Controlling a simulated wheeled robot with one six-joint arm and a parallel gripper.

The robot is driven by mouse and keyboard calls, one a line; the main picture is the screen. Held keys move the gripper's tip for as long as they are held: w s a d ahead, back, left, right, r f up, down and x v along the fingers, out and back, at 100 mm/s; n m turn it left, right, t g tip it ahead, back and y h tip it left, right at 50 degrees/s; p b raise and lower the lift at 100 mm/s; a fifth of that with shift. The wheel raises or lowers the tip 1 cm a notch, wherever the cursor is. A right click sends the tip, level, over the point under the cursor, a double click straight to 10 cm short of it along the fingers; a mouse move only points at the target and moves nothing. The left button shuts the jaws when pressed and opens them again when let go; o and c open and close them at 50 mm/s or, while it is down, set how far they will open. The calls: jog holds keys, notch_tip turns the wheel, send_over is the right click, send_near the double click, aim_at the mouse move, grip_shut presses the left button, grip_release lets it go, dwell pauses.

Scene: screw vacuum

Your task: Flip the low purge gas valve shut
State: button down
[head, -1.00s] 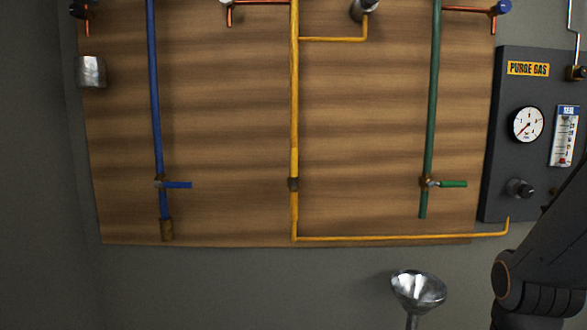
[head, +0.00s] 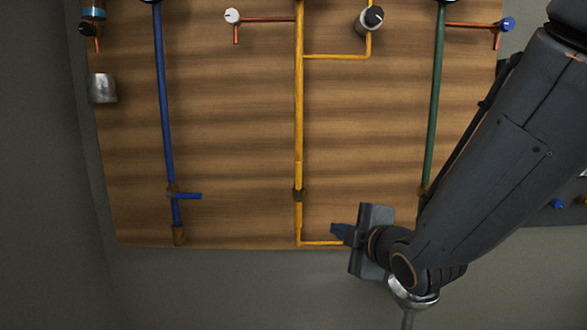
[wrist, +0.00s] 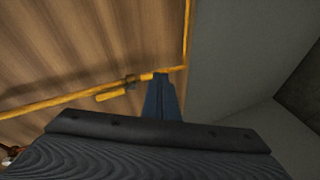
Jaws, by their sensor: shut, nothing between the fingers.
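The low purge gas valve is a small brass-coloured body (head: 298,193) on the lower part of the yellow pipe (head: 299,110). Its yellow handle lies in line with the pipe, pointing up from the body in the head view. In the wrist view the handle (wrist: 112,95) stands out in front of the pipe, left of the valve body (wrist: 131,81). My gripper (head: 341,234) is shut and empty, lower and to the right of the valve. In the wrist view its closed fingers (wrist: 160,95) overlap the pipe just right of the valve; contact cannot be told.
A blue pipe (head: 163,100) with a sideways blue handle (head: 188,196) is on the left. A green pipe (head: 433,100) is on the right, its lower end hidden by my arm. A metal funnel (head: 408,296) stands below my gripper.

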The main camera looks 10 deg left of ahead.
aim_at(299, 180)
jog(key=s+a+r+n+y+p, duration=0.1)
jog(key=s+a+r+n+y, duration=0.2)
jog(key=a+r+n+y, duration=0.2)
jog(key=a+r+n, duration=0.1)
jog(key=a+r, duration=0.2)
jog(key=r, duration=0.1)
jog(key=shift+r+t, duration=0.15)
jog(key=shift+t, duration=0.25)
jog(key=shift+a+p, duration=0.15)
jog(key=shift+p, duration=0.2)
jog(key=p+x, duration=0.4)
jog(key=x, duration=0.6)
jog(key=shift+w+d+p, duration=0.25)
jog(key=shift+d+p, duration=0.05)
jog(key=shift+d, duration=0.35)
jog(key=shift+w+d+p, duration=0.25)
jog(key=shift+w+d, duration=0.05)
jog(key=shift+d, duration=0.35)
jog(key=shift+w+d+p, duration=0.25)
jog(key=shift+d+p, duration=0.05)
jog(key=shift+d, duration=0.35)
